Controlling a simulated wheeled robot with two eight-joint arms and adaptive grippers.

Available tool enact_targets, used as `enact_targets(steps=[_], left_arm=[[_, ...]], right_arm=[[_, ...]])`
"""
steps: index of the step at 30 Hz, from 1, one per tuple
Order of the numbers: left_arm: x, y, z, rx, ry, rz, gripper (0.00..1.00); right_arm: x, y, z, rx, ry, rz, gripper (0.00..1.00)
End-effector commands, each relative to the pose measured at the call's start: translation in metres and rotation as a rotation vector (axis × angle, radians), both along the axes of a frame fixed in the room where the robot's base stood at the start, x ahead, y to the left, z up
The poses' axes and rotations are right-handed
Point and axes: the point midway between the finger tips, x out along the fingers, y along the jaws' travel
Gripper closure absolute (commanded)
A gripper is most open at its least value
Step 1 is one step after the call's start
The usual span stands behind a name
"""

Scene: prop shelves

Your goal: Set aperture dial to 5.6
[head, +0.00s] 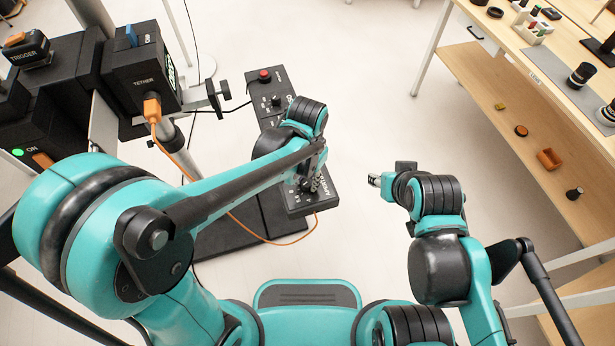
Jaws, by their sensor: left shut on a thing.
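The aperture dial's black box (297,210) is near the middle of the head view, with white lettering along its right edge. My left gripper (311,184) reaches down onto the top of this box and is shut on the aperture dial. The gripper and arm hide the dial and most of its scale, so its setting cannot be read. My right gripper (375,180) is to the right of the box, apart from it, over the floor. Its fingers are too small and foreshortened to tell open from shut.
Another black control panel (266,88) with a red button (264,75) stands behind. At left are black boxes marked TETHER (142,75) and TRIGGER (30,50). An orange cable (262,236) loops near the dial box. A wooden shelf (520,90) with props is at right. The floor between is clear.

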Motion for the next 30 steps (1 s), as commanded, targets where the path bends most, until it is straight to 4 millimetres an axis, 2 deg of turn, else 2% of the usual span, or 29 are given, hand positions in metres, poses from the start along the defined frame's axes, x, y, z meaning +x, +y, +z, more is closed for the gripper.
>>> enact_targets(steps=[12,30], left_arm=[[0.0001,0.0004,0.0,0.0,0.0,0.242,1.0],[0.0001,0.0004,-0.0003,0.001,0.001,0.298,1.0]], right_arm=[[0.0,0.0,0.0034,0.0,0.0,0.0,0.6],[0.0,0.0,0.0039,0.0,0.0,0.0,0.6]])
